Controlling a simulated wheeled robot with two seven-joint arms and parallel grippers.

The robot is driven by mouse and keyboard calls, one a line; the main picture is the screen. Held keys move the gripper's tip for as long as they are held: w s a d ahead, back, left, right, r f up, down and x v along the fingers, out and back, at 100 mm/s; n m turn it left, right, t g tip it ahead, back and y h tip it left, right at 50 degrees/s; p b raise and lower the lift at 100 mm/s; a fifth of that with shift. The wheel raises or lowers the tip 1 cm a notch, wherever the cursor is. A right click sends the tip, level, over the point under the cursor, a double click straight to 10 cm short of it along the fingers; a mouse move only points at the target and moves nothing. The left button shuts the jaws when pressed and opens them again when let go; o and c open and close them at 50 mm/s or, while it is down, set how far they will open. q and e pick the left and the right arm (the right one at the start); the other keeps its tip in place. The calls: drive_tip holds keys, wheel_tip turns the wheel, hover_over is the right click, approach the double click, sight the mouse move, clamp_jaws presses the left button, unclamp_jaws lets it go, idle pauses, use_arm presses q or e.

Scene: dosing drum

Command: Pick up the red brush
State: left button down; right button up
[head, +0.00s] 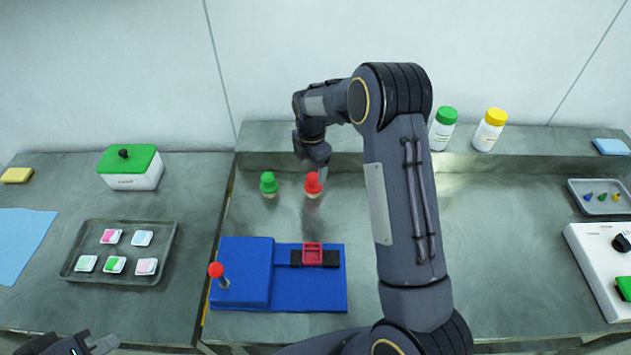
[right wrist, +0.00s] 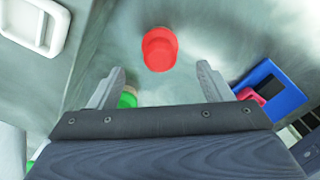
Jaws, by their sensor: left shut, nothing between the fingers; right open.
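The red brush (head: 313,187) stands upright on the steel worktop, right of a green brush (head: 269,187). Its red top also shows in the right wrist view (right wrist: 160,48), out ahead of the fingertips and roughly centred between them. My right gripper (head: 320,173) is just above and behind the red brush, hiding a little of it in the head view. In the right wrist view its fingers (right wrist: 161,80) are open and empty; the green brush (right wrist: 128,98) shows partly behind the left finger. My left gripper (head: 92,346) is shut and empty at the lower left edge.
A blue fixture (head: 300,296) with a red-knobbed lever (head: 216,271) stands in front of the brushes. A tray (head: 70,268) of small packs and a green-lidded box (head: 130,170) are left. Green-capped (head: 442,130) and yellow-capped (head: 488,132) bottles stand on the back ledge.

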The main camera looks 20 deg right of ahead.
sight(313, 175)
wheel_tip(313, 175, down, 2)
drive_tip(key=shift+s, duration=0.1)
drive_tip(key=f, duration=0.1)
drive_tip(key=f+b, duration=0.1)
drive_tip(key=f, duration=0.1)
drive_tip(key=f+b, duration=0.1)
drive_tip(key=f, duration=0.1)
drive_tip(key=shift+d, duration=0.25)
drive_tip(key=shift+r, duration=0.1)
drive_tip(key=shift+c, duration=0.7)
drive_tip(key=c, duration=1)
